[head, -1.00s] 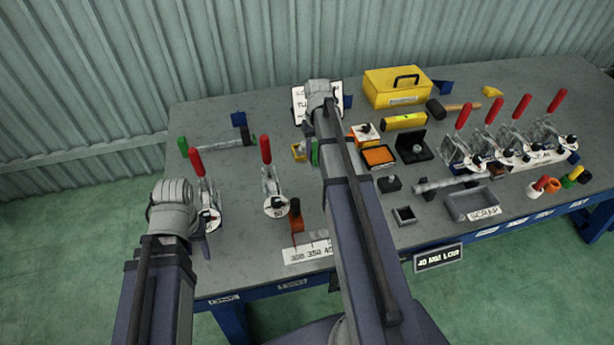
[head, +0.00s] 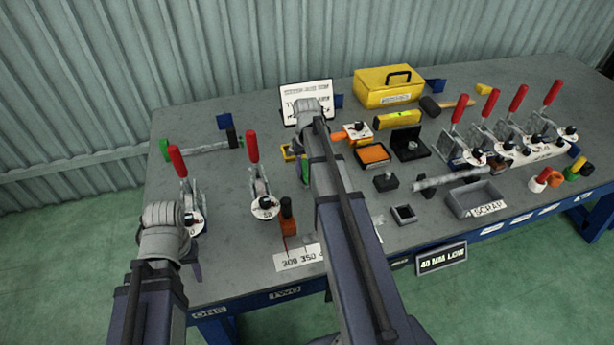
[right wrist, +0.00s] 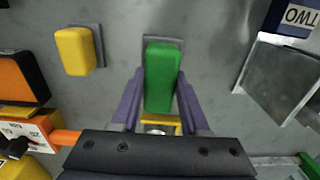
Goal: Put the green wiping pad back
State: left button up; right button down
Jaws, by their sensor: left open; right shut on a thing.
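The green wiping pad (right wrist: 161,78) is between the two purple fingers of my right gripper (right wrist: 160,90) in the right wrist view. The gripper is shut on it. A grey plate (right wrist: 163,41) shows behind the pad's far end; I cannot tell whether the pad touches it. In the head view a sliver of the green pad (head: 305,170) shows beside my right wrist, and the arm hides most of it. My left gripper (head: 192,268) is open and empty near the table's front left, its fingers mostly hidden by the wrist.
A yellow block (right wrist: 74,51) stands beside the pad on the grey table (head: 225,245). A white sign (head: 306,97) stands behind my right wrist. Red-handled clamps (head: 262,190) stand to the left. An orange-topped tray (head: 373,154) and scrap bin (head: 475,200) are to the right.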

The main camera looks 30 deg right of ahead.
aim_at(307, 167)
pick_arm(q)
jog(key=shift+f, duration=0.7)
pick_arm(e)
jog(key=shift+f, duration=0.65)
pick_arm(q)
jog(key=shift+r, duration=0.15)
pick_arm(e)
jog(key=shift+r, duration=0.15)
pick_arm(q)
jog(key=shift+f, duration=0.2)
pick_arm(e)
jog(key=c, duration=0.9)
grip_release()
jog(key=shift+f, duration=0.2)
jog(key=o, duration=0.5)
pick_arm(q)
jog(key=shift+r, duration=0.15)
pick_arm(e)
jog(key=shift+r, duration=0.1)
pick_arm(q)
notch_tip(307, 167, up, 12)
jog(key=p, duration=1.2)
pick_arm(e)
notch_tip(307, 167, up, 12)
